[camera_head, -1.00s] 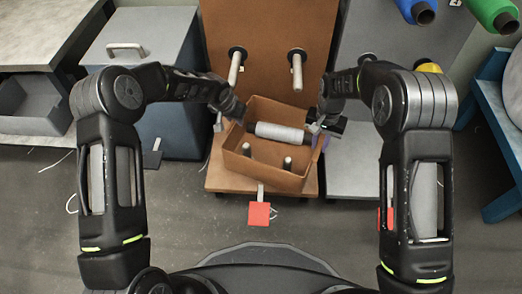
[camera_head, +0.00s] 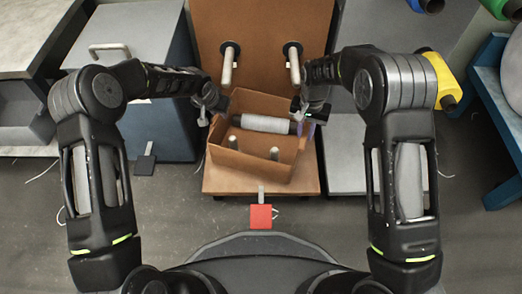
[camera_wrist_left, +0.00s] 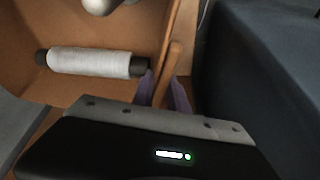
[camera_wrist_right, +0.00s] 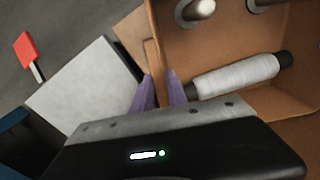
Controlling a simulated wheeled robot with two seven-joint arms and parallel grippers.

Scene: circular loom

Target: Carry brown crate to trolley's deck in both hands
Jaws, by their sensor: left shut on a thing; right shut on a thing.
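The brown crate (camera_head: 235,160) is open-topped and slightly turned in the head view. A white bobbin (camera_head: 265,124) with dark ends lies inside, and two short pale pegs show in front of it. My left gripper (camera_wrist_left: 172,92) is shut on one side wall of the crate, its purple fingers either side of it. My right gripper (camera_wrist_right: 160,90) is shut on the opposite wall. The trolley, apparently the brown stand, has an upright panel (camera_head: 262,30) with two pegs and a low deck (camera_head: 260,188), partly hidden beneath the crate. I cannot tell the gap between crate and deck.
A blue-grey cabinet (camera_head: 135,50) with a handle stands left of the brown stand. A grey platform (camera_head: 357,150) is at its right. A red tag or pedal (camera_head: 261,217) sticks out in front. A yellow spool (camera_head: 443,80) and a blue table (camera_head: 490,60) are further right.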

